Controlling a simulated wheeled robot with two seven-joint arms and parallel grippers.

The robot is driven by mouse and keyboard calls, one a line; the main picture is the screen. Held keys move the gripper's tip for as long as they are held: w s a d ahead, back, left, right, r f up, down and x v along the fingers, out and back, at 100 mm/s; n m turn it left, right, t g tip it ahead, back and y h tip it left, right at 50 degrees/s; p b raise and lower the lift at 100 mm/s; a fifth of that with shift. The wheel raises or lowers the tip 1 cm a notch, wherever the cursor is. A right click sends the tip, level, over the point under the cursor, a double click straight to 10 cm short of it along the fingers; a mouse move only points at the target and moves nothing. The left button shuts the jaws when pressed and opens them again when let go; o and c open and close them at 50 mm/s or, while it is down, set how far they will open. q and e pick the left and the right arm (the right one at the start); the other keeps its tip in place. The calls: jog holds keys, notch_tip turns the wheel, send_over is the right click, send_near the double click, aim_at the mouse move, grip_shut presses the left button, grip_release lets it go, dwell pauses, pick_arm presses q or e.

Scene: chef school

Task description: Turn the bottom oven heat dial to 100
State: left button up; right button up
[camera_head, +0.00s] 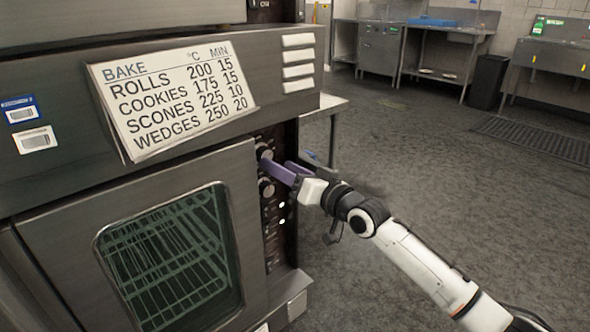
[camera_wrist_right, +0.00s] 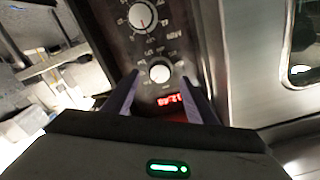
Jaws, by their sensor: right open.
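The oven (camera_head: 60,195) fills the left of the head view, with its control panel (camera_head: 273,232) beside the door. An upper dial (camera_head: 264,150) and a lower dial (camera_head: 266,187) show on that panel. My right gripper (camera_head: 276,168), with purple fingers, is open in front of the panel near these dials. In the right wrist view, a small silver dial (camera_wrist_right: 160,72) lies between the open fingers (camera_wrist_right: 160,77), and a larger dial with a red mark (camera_wrist_right: 142,16) is above it. I cannot tell contact or read the dial settings. My left gripper is not in view.
A red lit display (camera_wrist_right: 170,99) is below the small dial. A bake chart (camera_head: 170,95) leans out from the oven front above the door (camera_head: 165,260). Open floor (camera_head: 420,150) lies to the right, with steel tables (camera_head: 440,50) at the back.

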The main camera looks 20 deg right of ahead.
jog(key=p+v, duration=0.1)
jog(key=v, duration=0.4)
jog(key=shift+s, duration=0.1)
dwell(0.3)
